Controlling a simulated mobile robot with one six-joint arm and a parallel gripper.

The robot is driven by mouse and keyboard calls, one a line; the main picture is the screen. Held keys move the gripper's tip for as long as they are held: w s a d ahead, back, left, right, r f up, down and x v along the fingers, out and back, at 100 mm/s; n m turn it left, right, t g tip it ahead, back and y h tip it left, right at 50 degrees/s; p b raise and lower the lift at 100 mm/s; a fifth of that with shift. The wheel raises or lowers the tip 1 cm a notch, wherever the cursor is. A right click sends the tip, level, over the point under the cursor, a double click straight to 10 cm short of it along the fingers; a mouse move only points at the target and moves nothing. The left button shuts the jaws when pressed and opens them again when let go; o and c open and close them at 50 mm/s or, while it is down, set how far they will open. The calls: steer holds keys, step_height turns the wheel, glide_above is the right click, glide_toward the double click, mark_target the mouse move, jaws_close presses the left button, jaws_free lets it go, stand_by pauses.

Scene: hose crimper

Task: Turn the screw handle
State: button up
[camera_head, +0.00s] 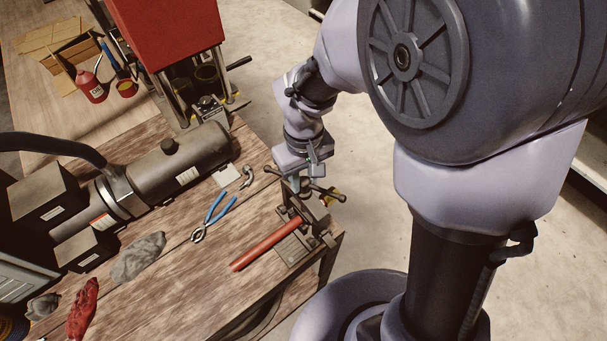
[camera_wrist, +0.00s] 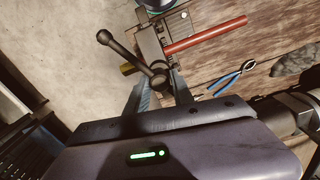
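The screw handle (camera_head: 329,191) is a dark crossbar with round black knobs, on top of the crimper (camera_head: 298,246) at the table's corner. In the wrist view the handle (camera_wrist: 129,56) slants from an upper-left knob down toward my fingers. My gripper (camera_head: 305,181) is over the middle of the handle, pointing down. In the wrist view my gripper (camera_wrist: 159,90) has its two fingers apart, with the handle's near end in or just beyond the gap. I cannot tell whether they touch it. A red tube (camera_head: 265,246) lies at the crimper, also seen in the wrist view (camera_wrist: 206,36).
Blue-handled pliers (camera_head: 214,215) lie left of the crimper. A grey rag (camera_head: 139,257) and a large dark cylinder machine (camera_head: 180,160) are farther left. A red machine (camera_head: 172,35) stands at the back. Open floor lies right of the table.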

jaws_close()
stand_by(1.1)
steer(key=shift+w+f+m+b, duration=0.1)
steer(key=shift+m+b, duration=0.35)
steer(key=shift+m, duration=1.05)
steer(key=o, duration=0.8)
jaws_free()
steer(key=shift+r, duration=0.2)
step_height(320, 180, up, 17)
steer(key=p, duration=0.3)
steer(key=shift+r, duration=0.15)
